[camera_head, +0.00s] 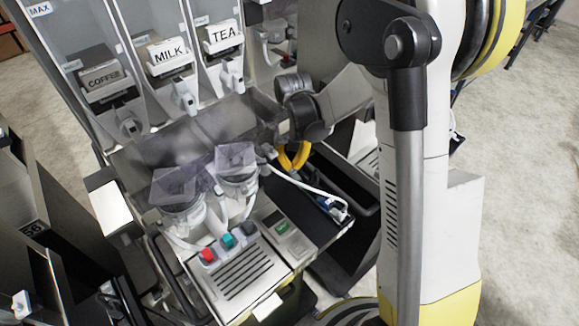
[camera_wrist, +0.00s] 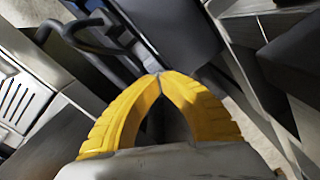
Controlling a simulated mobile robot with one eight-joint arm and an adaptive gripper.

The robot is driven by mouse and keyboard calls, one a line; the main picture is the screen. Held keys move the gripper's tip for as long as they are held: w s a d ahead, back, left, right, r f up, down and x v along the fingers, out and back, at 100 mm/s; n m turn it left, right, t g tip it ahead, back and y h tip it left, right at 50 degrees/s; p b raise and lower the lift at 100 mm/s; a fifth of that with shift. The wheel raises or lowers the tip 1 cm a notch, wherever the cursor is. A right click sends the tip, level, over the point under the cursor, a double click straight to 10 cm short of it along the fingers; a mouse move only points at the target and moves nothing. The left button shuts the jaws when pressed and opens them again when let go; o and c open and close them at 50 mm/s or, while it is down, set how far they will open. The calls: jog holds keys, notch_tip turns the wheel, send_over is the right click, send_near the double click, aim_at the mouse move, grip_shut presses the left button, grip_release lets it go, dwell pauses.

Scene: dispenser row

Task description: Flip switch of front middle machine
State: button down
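A grey machine with a slotted panel (camera_head: 243,272) stands at the front centre of the head view. On its top edge are a red button or switch (camera_head: 208,254), a teal one (camera_head: 227,240) and a dark one (camera_head: 246,228). A small green element (camera_head: 281,227) sits on the panel to their right. I cannot tell which of these is the switch. My gripper (camera_head: 292,164) has yellow fingers and is above and behind this panel, apart from the buttons. In the wrist view my gripper's fingertips (camera_wrist: 158,75) meet with nothing visible between them.
Clear dispensers labelled COFFEE (camera_head: 104,78), MILK (camera_head: 170,53) and TEA (camera_head: 223,37) stand behind. Two clear lidded containers (camera_head: 180,190) (camera_head: 237,165) stand left of my gripper. A white-and-blue handled item (camera_head: 330,205) lies on a dark tray to the right. Dark units (camera_head: 45,200) stand at left.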

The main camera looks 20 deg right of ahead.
aim_at(292, 170)
jog(key=shift+r+p, duration=1.45)
jog(key=shift+r, duration=1.2)
